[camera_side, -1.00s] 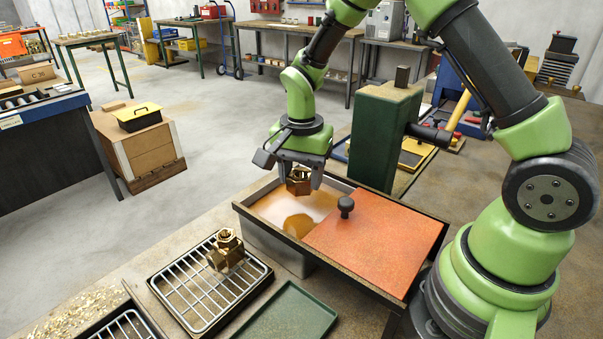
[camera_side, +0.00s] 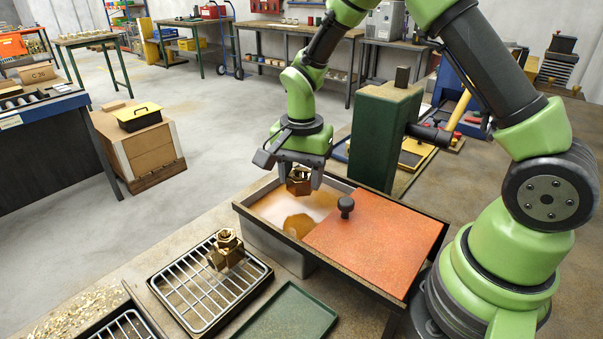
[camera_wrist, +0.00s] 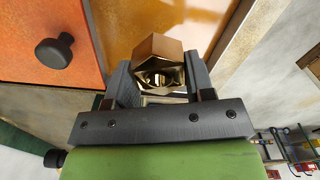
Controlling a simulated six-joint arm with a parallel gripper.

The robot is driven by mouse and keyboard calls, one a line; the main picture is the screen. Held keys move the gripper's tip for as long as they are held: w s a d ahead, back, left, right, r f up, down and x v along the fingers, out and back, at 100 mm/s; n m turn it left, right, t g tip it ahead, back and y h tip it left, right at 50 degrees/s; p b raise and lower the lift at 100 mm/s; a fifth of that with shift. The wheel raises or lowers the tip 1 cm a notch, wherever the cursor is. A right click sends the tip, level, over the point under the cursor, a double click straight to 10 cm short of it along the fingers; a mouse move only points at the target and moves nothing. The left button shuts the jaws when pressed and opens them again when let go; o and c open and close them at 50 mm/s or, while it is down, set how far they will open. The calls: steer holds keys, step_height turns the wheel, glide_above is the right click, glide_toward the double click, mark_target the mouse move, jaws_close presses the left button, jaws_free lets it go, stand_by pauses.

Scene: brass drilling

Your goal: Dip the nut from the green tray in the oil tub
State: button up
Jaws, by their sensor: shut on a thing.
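My gripper (camera_side: 297,182) is shut on a brass hex nut (camera_side: 298,186) and holds it above the open part of the oil tub (camera_side: 262,243). In the wrist view the nut (camera_wrist: 158,66) sits between the two fingers (camera_wrist: 158,84), with its bore facing the camera. Amber oil (camera_side: 284,207) shows in the left part of the tub, with a dark reflection below the nut. The nut appears clear of the oil. The green tray (camera_side: 288,318) lies in front of the tub, and its visible part is empty.
An orange lid (camera_side: 375,245) with a black knob (camera_side: 346,204) covers the right part of the tub. A wire rack (camera_side: 200,300) left of the green tray carries brass fittings (camera_side: 226,250). A green column (camera_side: 383,135) stands close behind the tub.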

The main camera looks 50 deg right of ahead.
mark_target(301, 173)
steer(key=shift+r, duration=0.1)
steer(key=shift+r, duration=1.95)
